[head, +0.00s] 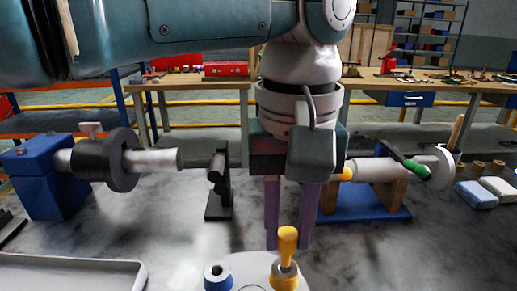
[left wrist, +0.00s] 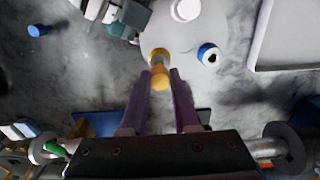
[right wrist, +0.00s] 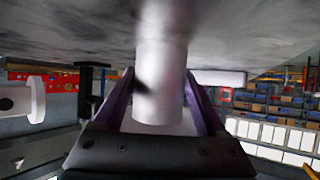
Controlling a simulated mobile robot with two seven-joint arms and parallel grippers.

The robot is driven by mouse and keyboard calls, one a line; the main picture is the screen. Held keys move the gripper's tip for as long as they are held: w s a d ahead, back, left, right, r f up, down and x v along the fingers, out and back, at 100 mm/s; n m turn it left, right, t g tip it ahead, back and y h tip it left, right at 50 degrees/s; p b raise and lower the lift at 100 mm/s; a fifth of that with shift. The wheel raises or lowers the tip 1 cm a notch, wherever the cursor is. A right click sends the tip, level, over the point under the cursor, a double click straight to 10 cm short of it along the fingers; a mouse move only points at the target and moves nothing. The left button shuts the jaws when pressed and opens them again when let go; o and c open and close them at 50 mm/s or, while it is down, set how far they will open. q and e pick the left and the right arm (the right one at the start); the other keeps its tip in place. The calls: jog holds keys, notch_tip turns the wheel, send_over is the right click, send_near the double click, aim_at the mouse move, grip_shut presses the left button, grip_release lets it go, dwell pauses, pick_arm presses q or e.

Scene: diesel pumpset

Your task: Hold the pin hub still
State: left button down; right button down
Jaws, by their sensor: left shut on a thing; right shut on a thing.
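The pin hub (head: 240,266) is a pale round disc at the bottom of the head view. It carries a blue ring with a dark hole (head: 217,277) and a yellow-topped pin (head: 287,243) with a yellow collar. The hub also shows in the left wrist view (left wrist: 205,22). My left gripper (head: 288,243) points down, its purple fingers shut on the pin at the hub's edge. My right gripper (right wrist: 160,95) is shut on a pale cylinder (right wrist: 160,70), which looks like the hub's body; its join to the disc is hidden. The right gripper is out of the head view.
Behind stand a blue block (head: 45,180) with a shaft and dark disc (head: 122,160), a black post (head: 218,190), and a pale cylinder on a blue base (head: 360,205). A grey tray (head: 70,270) is at front left.

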aim_at(288, 233)
pick_arm(q)
jog(key=shift+f, duration=1.3)
pick_arm(e)
jog(key=shift+r, duration=0.1)
pick_arm(q)
jog(key=c, duration=0.6)
grip_release()
notch_tip(288, 233, up, 12)
jog(key=shift+r, duration=0.1)
pick_arm(e)
grip_release()
